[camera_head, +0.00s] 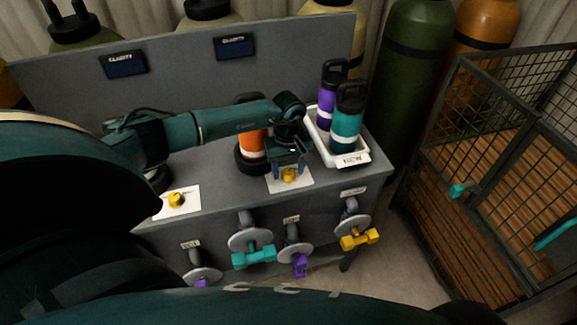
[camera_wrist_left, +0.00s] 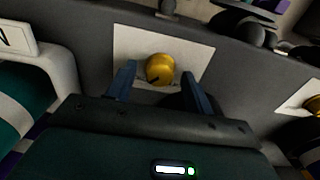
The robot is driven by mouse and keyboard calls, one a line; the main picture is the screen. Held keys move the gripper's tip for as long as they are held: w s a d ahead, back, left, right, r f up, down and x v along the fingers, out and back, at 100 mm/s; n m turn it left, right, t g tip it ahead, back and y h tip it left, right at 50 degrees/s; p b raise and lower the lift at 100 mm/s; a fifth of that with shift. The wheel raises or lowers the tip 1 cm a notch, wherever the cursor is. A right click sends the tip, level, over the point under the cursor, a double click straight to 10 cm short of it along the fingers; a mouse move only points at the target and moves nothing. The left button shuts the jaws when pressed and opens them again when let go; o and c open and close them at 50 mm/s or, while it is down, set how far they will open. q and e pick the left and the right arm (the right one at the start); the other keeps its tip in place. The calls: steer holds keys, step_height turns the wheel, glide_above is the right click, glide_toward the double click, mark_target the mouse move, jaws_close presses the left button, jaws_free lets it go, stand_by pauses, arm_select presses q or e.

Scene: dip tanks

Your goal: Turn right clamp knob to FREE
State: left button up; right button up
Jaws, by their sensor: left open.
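The right clamp knob (camera_head: 289,175) is a small yellow knob on a white plate (camera_head: 306,183) on the grey bench top. In the left wrist view the knob (camera_wrist_left: 160,69) has a dark pointer mark toward its lower left; the lettering around it is unreadable. My left gripper (camera_head: 290,170) is over the plate, its blue fingers open. In the left wrist view the gripper's fingers (camera_wrist_left: 160,85) stand on either side of the knob, apart from it. Another yellow knob (camera_head: 176,200) sits on a white plate to the left. My right gripper is not in view.
An orange bottle (camera_head: 247,146) stands in a dark holder behind my left gripper. A white tray (camera_head: 357,158) with a purple and a teal bottle stands close on the right. Several coloured valve handles, such as a teal one (camera_head: 254,257), stick out from the bench front.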

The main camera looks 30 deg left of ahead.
arm_select(q)
steer(key=shift+c, duration=0.5)
steer(key=c, duration=0.9)
